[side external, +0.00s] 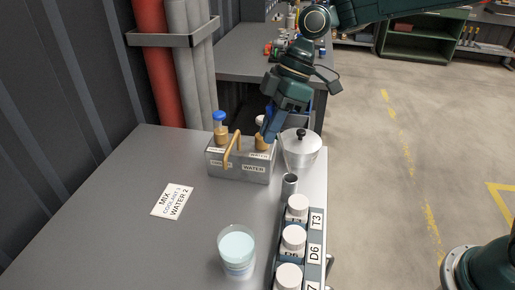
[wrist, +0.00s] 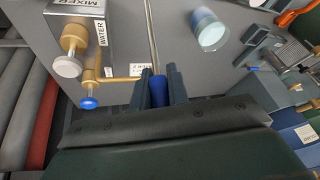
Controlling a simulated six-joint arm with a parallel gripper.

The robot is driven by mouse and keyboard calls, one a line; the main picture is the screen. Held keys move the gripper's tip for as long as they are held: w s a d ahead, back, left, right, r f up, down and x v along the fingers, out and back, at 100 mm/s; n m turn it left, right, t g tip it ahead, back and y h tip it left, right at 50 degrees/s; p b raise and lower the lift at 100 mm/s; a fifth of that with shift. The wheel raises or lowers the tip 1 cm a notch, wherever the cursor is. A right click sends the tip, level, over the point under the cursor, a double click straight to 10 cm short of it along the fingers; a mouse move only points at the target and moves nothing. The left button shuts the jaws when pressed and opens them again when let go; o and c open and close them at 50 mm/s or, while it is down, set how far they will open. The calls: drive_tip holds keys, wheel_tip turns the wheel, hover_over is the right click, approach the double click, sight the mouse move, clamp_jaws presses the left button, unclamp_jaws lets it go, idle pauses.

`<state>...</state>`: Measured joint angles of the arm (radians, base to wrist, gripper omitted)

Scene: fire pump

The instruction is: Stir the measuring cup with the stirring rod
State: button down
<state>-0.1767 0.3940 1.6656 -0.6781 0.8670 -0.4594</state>
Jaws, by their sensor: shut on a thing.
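The measuring cup (side external: 237,252) is a clear cup of pale blue liquid standing on the grey table's front part. In the wrist view the cup (wrist: 209,31) is at the upper right, apart from the rod. My gripper (side external: 268,130) is beside the mixer box, well behind the cup. In the wrist view my gripper (wrist: 159,84) is shut on the blue handle of the stirring rod (wrist: 152,38). The thin metal shaft runs from the handle toward the top edge, and its tip is out of frame. I cannot make out the rod in the side view.
The mixer box (side external: 240,165) with brass valves and a spout stands at the back.

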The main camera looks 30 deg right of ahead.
drive_tip(key=s+a+r, duration=0.2)
drive_tip(key=s+a, duration=0.2)
drive_tip(key=a, duration=0.4)
drive_tip(key=s+a+r+y, duration=0.1)
drive_tip(key=s+a+r, duration=0.2)
drive_tip(key=a, duration=0.5)
drive_tip(key=shift+s+y, duration=0.3)
drive_tip(key=shift+s, duration=0.15)
drive_tip(key=shift+f, duration=0.1)
wheel_tip(320, 180, down, 14)
idle(1.3)
idle(0.6)
